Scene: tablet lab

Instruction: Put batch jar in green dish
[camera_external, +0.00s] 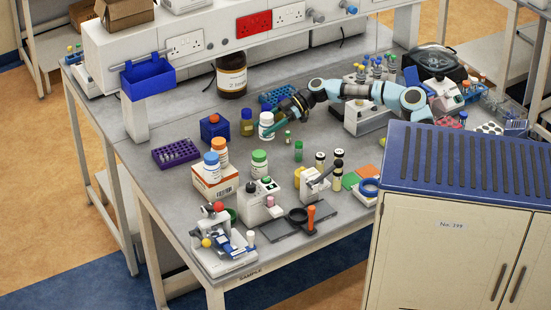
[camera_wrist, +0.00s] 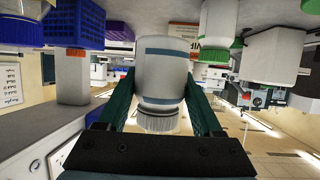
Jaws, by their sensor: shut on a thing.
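My gripper (camera_external: 275,128) is shut on a white jar (camera_external: 265,121) with a white ribbed cap and blue-grey bands. In the wrist view, which shows the scene upside down, the dark green fingers of my gripper (camera_wrist: 160,98) press on both sides of the jar (camera_wrist: 167,70). The jar looks upright; I cannot tell whether its base touches the bench. A dark green round thing (camera_external: 231,213), perhaps the green dish, shows partly hidden behind the small white instruments at the front of the bench. Its inside cannot be seen.
Near the jar stand a blue block with an orange top (camera_external: 214,128), an olive bottle (camera_external: 247,124) and a brown bottle (camera_external: 231,76). A white jar with a green cap (camera_external: 259,163) and a box (camera_external: 214,183) with orange- and blue-capped bottles stand in front. A purple rack (camera_external: 176,153) lies left.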

